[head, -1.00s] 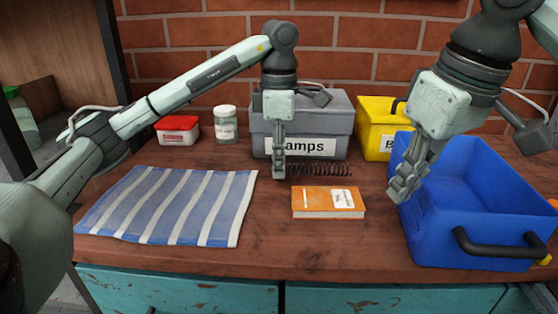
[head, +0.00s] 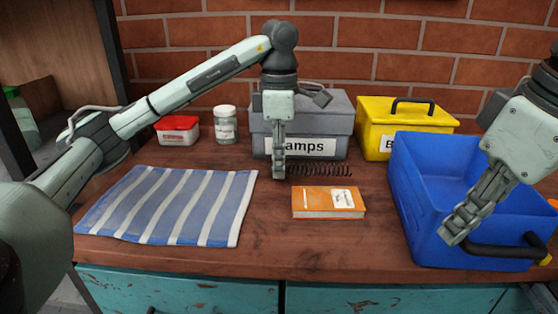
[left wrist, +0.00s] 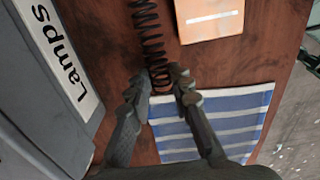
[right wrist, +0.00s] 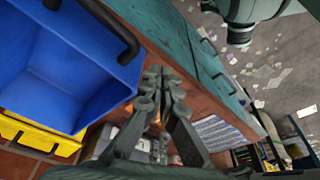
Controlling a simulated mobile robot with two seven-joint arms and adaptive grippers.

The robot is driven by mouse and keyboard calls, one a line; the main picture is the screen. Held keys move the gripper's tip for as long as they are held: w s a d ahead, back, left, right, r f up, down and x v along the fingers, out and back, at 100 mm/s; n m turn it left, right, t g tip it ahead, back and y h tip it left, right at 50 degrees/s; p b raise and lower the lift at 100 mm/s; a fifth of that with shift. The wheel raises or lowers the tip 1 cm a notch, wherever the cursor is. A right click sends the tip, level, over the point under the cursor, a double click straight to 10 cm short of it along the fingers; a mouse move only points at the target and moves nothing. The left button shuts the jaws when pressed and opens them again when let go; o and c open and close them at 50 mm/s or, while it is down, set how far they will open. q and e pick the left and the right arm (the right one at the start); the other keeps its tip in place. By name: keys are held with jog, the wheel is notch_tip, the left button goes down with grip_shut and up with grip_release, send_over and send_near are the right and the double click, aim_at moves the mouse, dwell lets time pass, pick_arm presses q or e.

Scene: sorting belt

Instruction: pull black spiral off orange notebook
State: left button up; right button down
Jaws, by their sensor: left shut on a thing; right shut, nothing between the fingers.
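The orange notebook (head: 328,201) lies flat on the wooden table in the head view, with a white label on its cover. It also shows in the left wrist view (left wrist: 210,18). The black spiral (head: 320,170) is behind the notebook and apart from it. My left gripper (head: 279,176) is shut on the left end of the spiral, which shows as a coil between the fingers in the left wrist view (left wrist: 150,42). My right gripper (head: 447,238) is shut and empty, in front of the blue bin.
The blue bin (head: 425,228) stands at the right, with a yellow box (head: 372,143) behind it. A grey Lamps box (head: 338,120) is behind the spiral. A striped cloth (head: 168,206) lies left; a jar (head: 226,135) and red-lidded tub (head: 177,139) stand behind it.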

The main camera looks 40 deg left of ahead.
pick_arm(q)
jog(key=w+a+r+p, duration=0.2)
jog(key=w+r+p, duration=0.2)
jog(key=r+p, duration=0.2)
notch_tip(320, 180, up, 3)
jog(key=shift+a+f, duration=0.2)
jog(key=shift+a, duration=0.2)
dwell(1.0)
jog(key=s+d+r, duration=0.1)
jog(key=s+d, duration=0.3)
jog(key=s, duration=0.3)
jog(key=s+d, duration=0.5)
jog(key=s, duration=0.2)
jog(key=shift+s+r, duration=0.2)
jog(key=shift+r, duration=0.15)
dwell(0.4)
dwell(0.3)
